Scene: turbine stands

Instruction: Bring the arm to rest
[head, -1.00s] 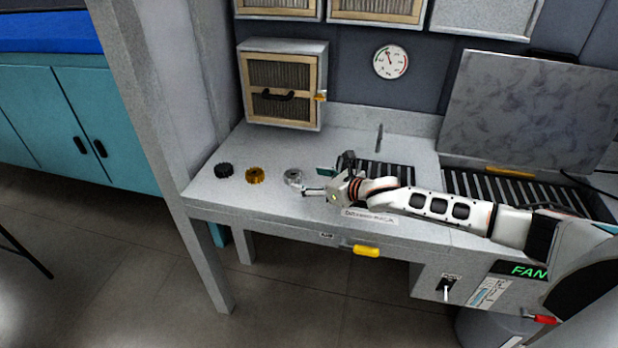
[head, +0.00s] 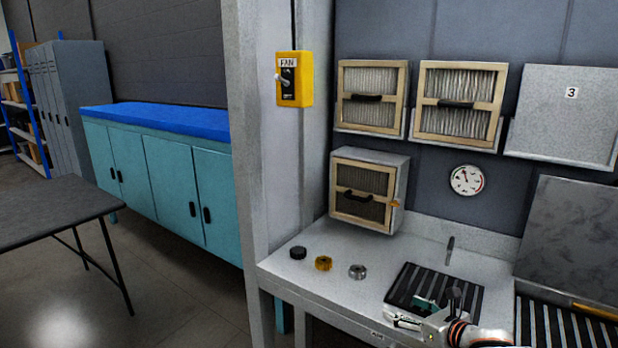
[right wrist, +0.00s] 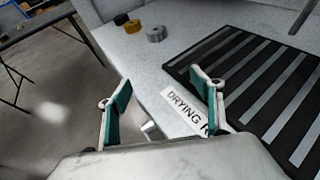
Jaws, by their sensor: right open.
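My right gripper (head: 412,313) is open and empty, with teal pads on its fingers. In the head view it is low, by the front edge of the bench and the near end of a dark slatted drying grate (head: 462,294). In the right wrist view the open fingers (right wrist: 165,105) spread over the bench edge, with nothing between them but floor, bench and part of a "DRYING" label (right wrist: 188,108). Most of the right arm is cut off by the lower edge of the head view. My left gripper is not in view.
A black cap (head: 298,253), a gold ring (head: 323,263) and a silver ring (head: 357,272) stand on the bench (head: 340,297), left of the gripper. A filter box (head: 369,190) stands behind them. Open floor (head: 180,300) lies left of the bench.

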